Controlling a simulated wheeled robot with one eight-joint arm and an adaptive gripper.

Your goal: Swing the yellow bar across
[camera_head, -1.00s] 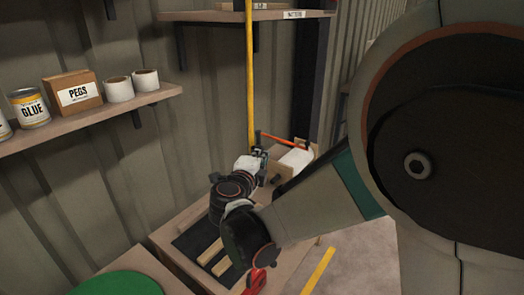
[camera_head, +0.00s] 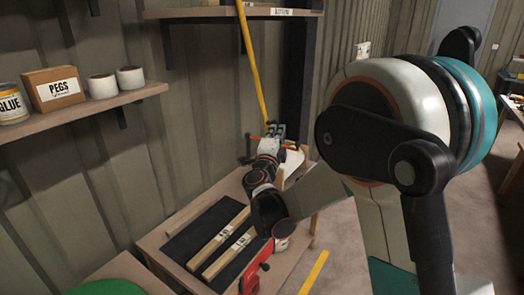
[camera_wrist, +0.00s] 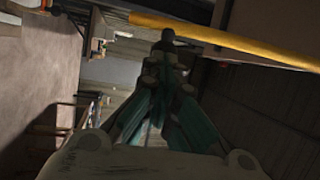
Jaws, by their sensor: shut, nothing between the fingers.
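The yellow bar (camera_head: 253,62) hangs down the wall past the upper shelf, tilted with its lower end to the right. My gripper (camera_head: 276,128) is at the bar's lower end, with its fingers shut and empty. In the wrist view the yellow bar (camera_wrist: 225,42) crosses the top of the picture, just beyond the tips of my gripper (camera_wrist: 168,38). The fingertips overlap the bar there; I cannot tell whether they touch it. The bar's top end is out of view.
A bench (camera_head: 165,238) below holds a dark mat, two labelled wooden strips (camera_head: 226,252) and a red clamp (camera_head: 250,281). A wall shelf (camera_head: 88,112) at left carries a PEGS box (camera_head: 54,90), white rolls and a glue can. A dark post (camera_head: 293,75) stands right of the bar.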

